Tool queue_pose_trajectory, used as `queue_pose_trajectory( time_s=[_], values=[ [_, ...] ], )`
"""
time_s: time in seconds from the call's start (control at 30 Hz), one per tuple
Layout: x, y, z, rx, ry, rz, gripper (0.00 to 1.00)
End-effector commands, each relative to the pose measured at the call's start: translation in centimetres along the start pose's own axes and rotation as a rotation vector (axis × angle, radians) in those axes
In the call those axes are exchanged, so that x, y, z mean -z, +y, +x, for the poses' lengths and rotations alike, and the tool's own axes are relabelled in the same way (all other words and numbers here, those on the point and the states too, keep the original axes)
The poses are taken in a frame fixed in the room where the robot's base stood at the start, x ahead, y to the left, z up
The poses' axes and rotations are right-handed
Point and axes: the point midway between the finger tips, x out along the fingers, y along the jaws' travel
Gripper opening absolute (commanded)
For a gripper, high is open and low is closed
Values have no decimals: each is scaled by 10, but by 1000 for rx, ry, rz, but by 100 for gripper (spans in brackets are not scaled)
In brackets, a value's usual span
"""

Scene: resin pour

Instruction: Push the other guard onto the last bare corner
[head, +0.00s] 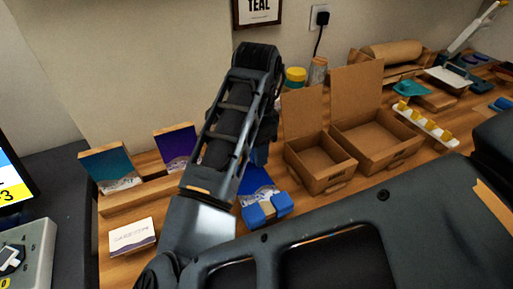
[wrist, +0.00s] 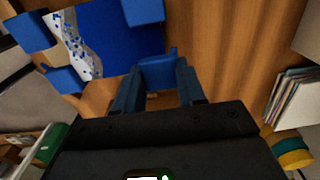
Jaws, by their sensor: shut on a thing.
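A blue resin panel with a white, speckled band and a wood edge lies on the bench; it shows in the wrist view (wrist: 112,42) and partly in the head view (head: 256,184). Blue guards cover three of its corners: one at upper left (wrist: 30,32), one at lower left (wrist: 65,79) and one at the top (wrist: 143,11). My gripper (wrist: 157,84) is shut on another blue guard (wrist: 158,69), right at the panel's remaining corner. I cannot tell whether this guard is seated on it. In the head view my arm hides the fingers.
Two open cardboard boxes (head: 320,160) stand right of the panel. Two finished panels (head: 110,165) lean in a wooden rack at left, behind a white card (head: 132,236). A row of yellow-topped pieces (head: 426,124) lies farther right. Bare wood shows beside the panel.

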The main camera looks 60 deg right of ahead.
Motion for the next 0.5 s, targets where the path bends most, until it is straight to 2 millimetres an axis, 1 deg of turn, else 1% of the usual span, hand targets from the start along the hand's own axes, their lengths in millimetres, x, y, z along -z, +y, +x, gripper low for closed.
queue_pose_trajectory(
  time_s=[0.2, 0.5],
  values=[
    [0, 0, 6, 0, 0, 0, 11],
    [0, 0, 6, 0, 0, 0, 11]
  ],
)
